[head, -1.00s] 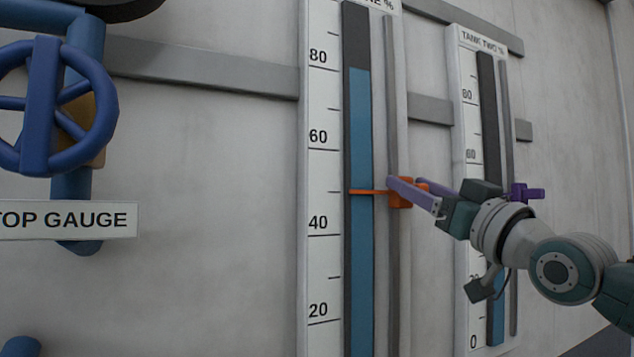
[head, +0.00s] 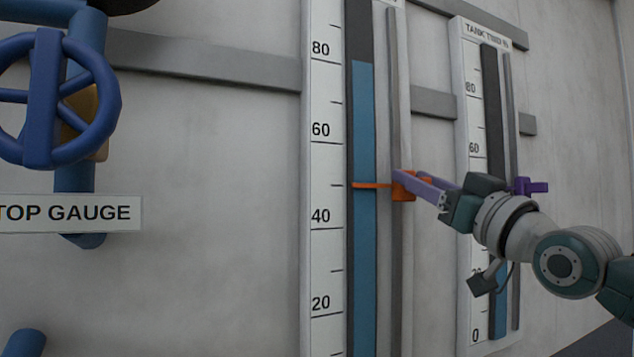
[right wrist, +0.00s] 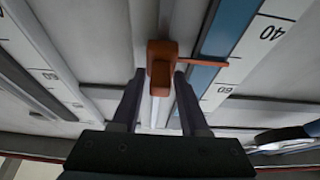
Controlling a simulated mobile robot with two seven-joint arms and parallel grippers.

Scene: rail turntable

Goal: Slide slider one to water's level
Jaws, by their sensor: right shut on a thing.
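Slider one is an orange block (head: 403,186) on the grey rail of the tank one gauge (head: 326,185). Its thin pointer lies across the blue water column (head: 363,120) at about 50. The water's top edge is well above it, at about 80. My right gripper (head: 408,183) is shut on the orange slider, reaching in from the right. In the right wrist view the slider (right wrist: 160,68) sits between the two fingers of the gripper (right wrist: 158,85), with its pointer out to the right. My left gripper is not in view.
The tank two gauge (head: 474,180) stands to the right behind my right arm, with a purple slider (head: 530,187). A blue valve wheel (head: 42,100) and a "TOP GAUGE" sign (head: 80,213) are at the left. The rail above the orange slider is clear.

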